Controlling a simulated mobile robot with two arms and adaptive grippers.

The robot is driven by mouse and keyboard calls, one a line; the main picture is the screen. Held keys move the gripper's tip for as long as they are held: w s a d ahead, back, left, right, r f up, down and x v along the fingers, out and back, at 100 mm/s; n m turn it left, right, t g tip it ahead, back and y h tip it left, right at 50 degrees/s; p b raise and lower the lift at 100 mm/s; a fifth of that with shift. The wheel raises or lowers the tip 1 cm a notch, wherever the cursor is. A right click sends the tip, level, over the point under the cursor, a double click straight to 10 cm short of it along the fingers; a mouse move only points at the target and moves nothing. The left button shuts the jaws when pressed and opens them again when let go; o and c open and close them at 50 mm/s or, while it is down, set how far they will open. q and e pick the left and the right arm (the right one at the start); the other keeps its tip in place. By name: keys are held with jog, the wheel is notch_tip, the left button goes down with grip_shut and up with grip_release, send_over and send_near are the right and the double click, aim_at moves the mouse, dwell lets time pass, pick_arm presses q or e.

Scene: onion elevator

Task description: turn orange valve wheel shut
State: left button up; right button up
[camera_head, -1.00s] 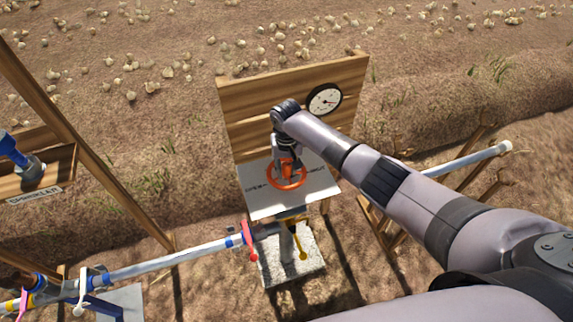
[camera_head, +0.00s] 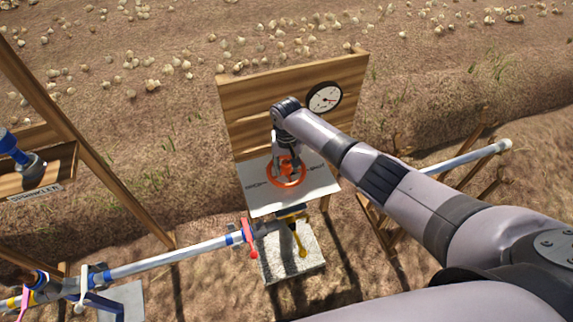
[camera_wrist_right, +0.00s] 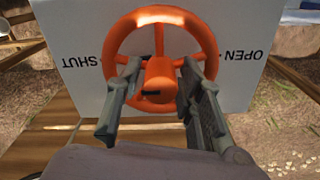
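The orange valve wheel (camera_head: 286,184) lies on a white panel (camera_head: 262,206) in the head view. Its hub (camera_wrist_right: 160,80), spokes and rim fill the middle of the right wrist view. The panel reads SHUT and OPEN on opposite sides of the wheel. My right gripper (camera_head: 286,163) reaches down over the wheel. In the right wrist view, the fingers of my right gripper (camera_wrist_right: 160,75) are apart, one on each side of the hub, among the spokes. I cannot tell whether they touch it. My left gripper is not in view.
A wooden backboard (camera_head: 245,103) with a round gauge (camera_head: 324,97) stands behind the panel. A pipe (camera_head: 175,255) with a red handle (camera_head: 250,240) lies at the left. Below the panel is a yellow lever (camera_head: 299,240). A sprinkler stand (camera_head: 95,150) is at the left.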

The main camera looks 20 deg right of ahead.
aim_at(287, 163)
notch_tip(287, 163, up, 12)
dwell(0.5)
dwell(0.3)
